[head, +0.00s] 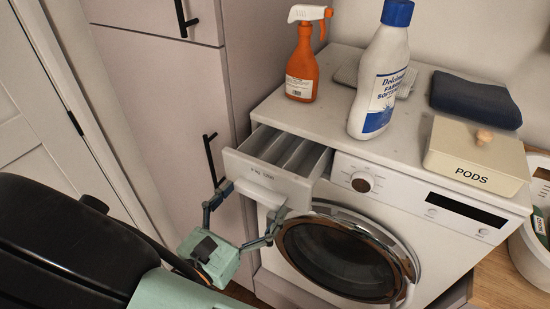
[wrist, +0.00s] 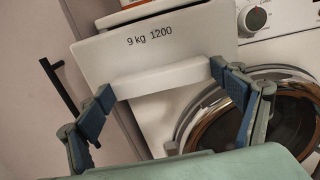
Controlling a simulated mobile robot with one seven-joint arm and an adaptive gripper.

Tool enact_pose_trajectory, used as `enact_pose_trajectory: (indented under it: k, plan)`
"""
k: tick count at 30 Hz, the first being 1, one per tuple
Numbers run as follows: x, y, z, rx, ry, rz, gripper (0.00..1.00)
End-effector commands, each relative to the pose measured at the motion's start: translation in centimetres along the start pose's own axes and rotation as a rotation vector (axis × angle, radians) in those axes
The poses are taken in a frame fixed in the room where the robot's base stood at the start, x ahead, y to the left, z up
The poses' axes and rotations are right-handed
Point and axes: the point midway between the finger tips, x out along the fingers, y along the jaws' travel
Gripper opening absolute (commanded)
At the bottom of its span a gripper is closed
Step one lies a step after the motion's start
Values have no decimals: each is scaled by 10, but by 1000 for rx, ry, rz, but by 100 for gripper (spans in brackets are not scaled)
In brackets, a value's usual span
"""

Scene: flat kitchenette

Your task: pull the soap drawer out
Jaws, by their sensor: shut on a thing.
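The soap drawer (head: 272,166) is at the upper left of the white washing machine's front. It stands partly out, and its inner compartments show from above. Its front panel, marked "9 kg 1200", also shows in the wrist view (wrist: 148,52). My gripper (head: 242,205) is in front of the drawer, with its fingers on both ends of the white handle bar. In the wrist view my gripper (wrist: 160,82) has its blue pads against the handle's two ends, shut on it. The back of the drawer is hidden inside the machine.
On the machine (head: 450,204) stand an orange spray bottle (head: 301,70), a white softener bottle (head: 381,80), a dark folded cloth (head: 475,98) and a PODS box (head: 477,155). The round door (head: 345,255) is below. A tall cabinet (head: 165,100) with black handles is close on the left.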

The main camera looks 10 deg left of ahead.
Motion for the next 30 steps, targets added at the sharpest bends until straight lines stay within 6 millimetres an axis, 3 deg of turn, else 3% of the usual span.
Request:
enact_pose_trajectory:
  k: [3,9,24,25,28,30]
  plan:
    - [-27,1,1,-1,1,3,43]
    - [-55,0,0,-1,0,2,43]
    - [-64,0,0,0,-1,0,43]
    - [-64,0,0,0,-1,0,90]
    - [-64,0,0,0,-1,0,100]
    - [-64,0,0,0,-1,0,100]
